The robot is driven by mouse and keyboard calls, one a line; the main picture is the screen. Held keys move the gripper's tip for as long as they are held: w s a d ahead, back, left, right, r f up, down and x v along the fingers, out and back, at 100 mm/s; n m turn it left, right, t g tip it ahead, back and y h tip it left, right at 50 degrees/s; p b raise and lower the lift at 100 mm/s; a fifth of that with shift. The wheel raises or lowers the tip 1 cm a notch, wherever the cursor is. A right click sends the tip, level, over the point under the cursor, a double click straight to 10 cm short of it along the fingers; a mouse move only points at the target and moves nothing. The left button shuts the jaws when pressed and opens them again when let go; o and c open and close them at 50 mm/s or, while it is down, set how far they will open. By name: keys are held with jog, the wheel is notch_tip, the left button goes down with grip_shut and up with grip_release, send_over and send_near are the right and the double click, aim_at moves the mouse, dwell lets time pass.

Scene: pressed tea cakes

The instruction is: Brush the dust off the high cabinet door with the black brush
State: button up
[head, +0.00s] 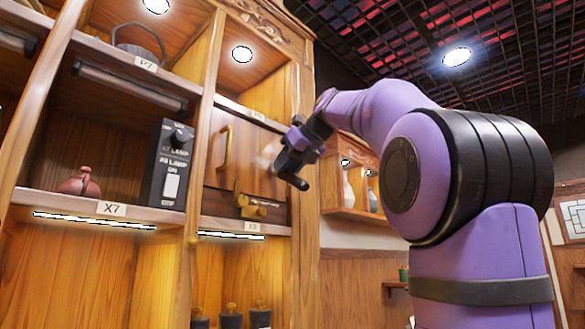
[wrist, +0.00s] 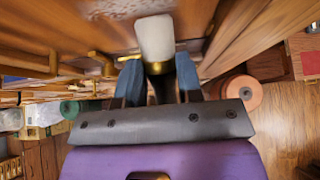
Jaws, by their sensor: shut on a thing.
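The high cabinet door (head: 222,178) is brown wood with an upright brass handle (head: 226,148), and it looks closed. In the head view my gripper (head: 290,165) is in front of the door's right side. In the wrist view my gripper (wrist: 158,75) has its blue fingers shut on the black brush, whose white bristles (wrist: 155,38) and gold ferrule point toward the wood. Most of the dark handle is hidden between the fingers. Pale speckled dust (wrist: 100,12) shows on the wood left of the bristles. I cannot tell whether the bristles touch the door.
A black lamp switch box (head: 170,165) and a reddish teapot (head: 80,184) stand on the shelf left of the door. A brass fitting (head: 248,203) sticks out low on the door's bay. A wall shelf (head: 350,195) with vases is behind my arm, to the right.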

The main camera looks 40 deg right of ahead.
jog(key=a, duration=0.7)
dwell(0.7)
jog(key=shift+s, duration=0.2)
jog(key=shift+s+d, duration=0.15)
jog(key=shift+s, duration=2.7)
jog(key=shift+s, duration=0.1)
jog(key=s, duration=0.3)
jog(key=shift+w, duration=0.15)
jog(key=w+r, duration=0.1)
jog(key=w, duration=0.6)
jog(key=shift+w, duration=0.4)
